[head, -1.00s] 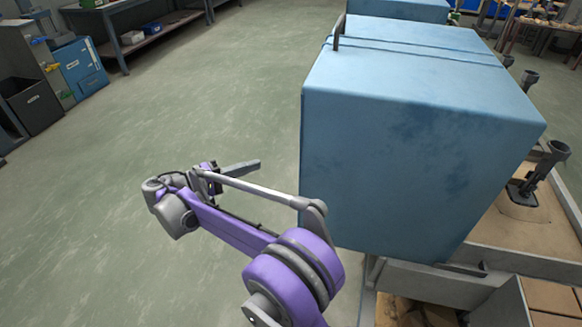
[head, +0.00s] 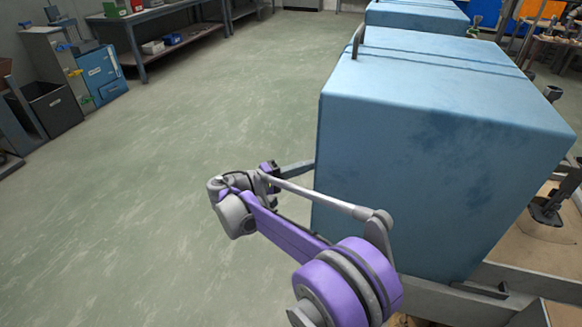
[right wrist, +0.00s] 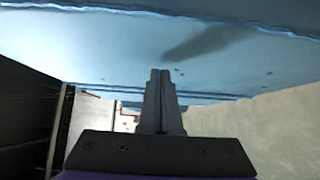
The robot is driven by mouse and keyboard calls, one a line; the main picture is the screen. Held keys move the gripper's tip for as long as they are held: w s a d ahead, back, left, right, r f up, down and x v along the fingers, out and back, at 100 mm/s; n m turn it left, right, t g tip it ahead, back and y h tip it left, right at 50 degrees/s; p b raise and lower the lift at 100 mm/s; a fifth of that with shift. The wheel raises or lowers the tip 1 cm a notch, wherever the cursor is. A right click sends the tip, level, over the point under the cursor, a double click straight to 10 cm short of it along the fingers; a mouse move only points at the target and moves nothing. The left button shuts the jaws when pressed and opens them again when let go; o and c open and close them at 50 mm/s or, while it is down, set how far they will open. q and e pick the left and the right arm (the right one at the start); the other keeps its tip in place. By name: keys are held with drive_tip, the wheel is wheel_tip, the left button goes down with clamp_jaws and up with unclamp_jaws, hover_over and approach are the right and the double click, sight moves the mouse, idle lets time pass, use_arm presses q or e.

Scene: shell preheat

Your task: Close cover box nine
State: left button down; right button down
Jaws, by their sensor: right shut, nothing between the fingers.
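A big blue box-shaped cover (head: 420,175) fills the right of the head view, with bands across its top and a thin upright handle (head: 357,40) at its far left edge. No number shows on it, and I cannot tell whether it is box nine. My right gripper (head: 300,167) is at the cover's left side; its fingertips meet the cover's edge in the picture, and contact is unclear. In the right wrist view the gripper (right wrist: 160,75) is shut and empty, close to the blue surface (right wrist: 110,45), which carries a dark shadow. My left gripper is out of view.
A metal frame (head: 440,297) lies below the cover, with a brown bed and dark clamp (head: 545,208) at right. Another blue cover (head: 415,14) stands behind. Open floor (head: 170,180) spreads left, with a dark bin (head: 55,108) and a workbench (head: 165,22) beyond.

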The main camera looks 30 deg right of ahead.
drive_tip(key=shift+s+d, duration=0.2)
drive_tip(key=shift+s, duration=0.05)
drive_tip(key=s+d+p, duration=0.1)
drive_tip(key=s+d, duration=1.2)
drive_tip(key=s, duration=0.3)
drive_tip(key=s+d+p, duration=0.2)
drive_tip(key=s+d, duration=1)
drive_tip(key=s, duration=0.4)
drive_tip(key=shift+s+d, duration=0.15)
drive_tip(key=shift+d, duration=0.25)
